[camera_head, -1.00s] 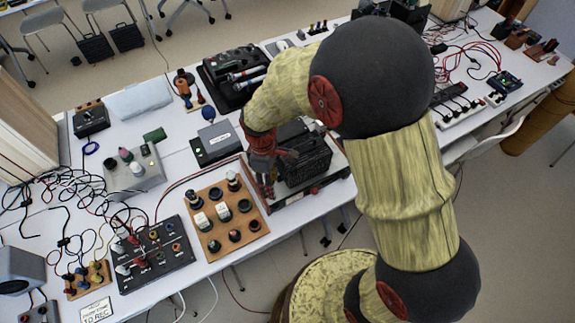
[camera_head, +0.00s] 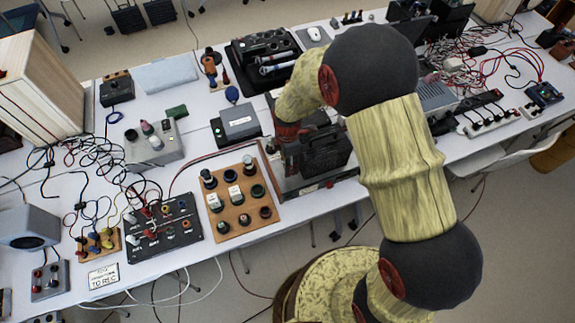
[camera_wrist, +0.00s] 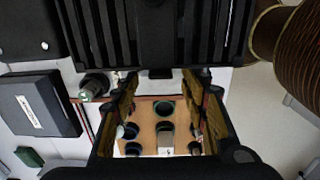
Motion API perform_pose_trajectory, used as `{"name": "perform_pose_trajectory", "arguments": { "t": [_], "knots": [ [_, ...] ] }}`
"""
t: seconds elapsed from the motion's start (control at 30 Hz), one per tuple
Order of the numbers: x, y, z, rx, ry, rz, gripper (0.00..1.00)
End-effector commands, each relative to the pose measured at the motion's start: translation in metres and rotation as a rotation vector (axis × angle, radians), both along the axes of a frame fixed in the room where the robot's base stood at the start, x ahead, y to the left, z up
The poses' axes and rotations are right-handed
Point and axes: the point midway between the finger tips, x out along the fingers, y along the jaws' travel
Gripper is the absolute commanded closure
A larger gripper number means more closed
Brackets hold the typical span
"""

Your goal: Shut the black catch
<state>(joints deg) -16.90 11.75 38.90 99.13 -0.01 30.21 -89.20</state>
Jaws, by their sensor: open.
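A black ribbed case (camera_head: 326,152) stands on the white table, partly hidden behind my arm. In the wrist view its ribbed side (camera_wrist: 205,35) fills the top. A black strip (camera_wrist: 156,30) runs down its middle and ends in a small dark tab (camera_wrist: 160,73), which may be the catch; I cannot tell if it is shut. My gripper (camera_head: 290,163) is at the left side of the case. In the wrist view my gripper (camera_wrist: 165,88) is open, its fingers apart below the tab, with nothing between them. Contact with the case cannot be made out.
A wooden board (camera_head: 236,201) with several round knobs lies left of the case. A dark grey box (camera_head: 238,124) stands behind it to the left. A black panel with cables (camera_head: 162,230) lies farther left. The table's front edge is close to the case.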

Motion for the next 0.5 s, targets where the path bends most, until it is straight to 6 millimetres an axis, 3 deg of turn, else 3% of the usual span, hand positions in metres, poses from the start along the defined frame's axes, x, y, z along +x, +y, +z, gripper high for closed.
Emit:
{"name": "perform_pose_trajectory", "arguments": {
  "t": [0.17,0.5],
  "knots": [
    [0.0,0.0,-0.015,0.0,0.001,-0.001,0.56],
    [0.0,0.0,-0.017,0.0,0.0,-0.001,0.58]
  ]
}}
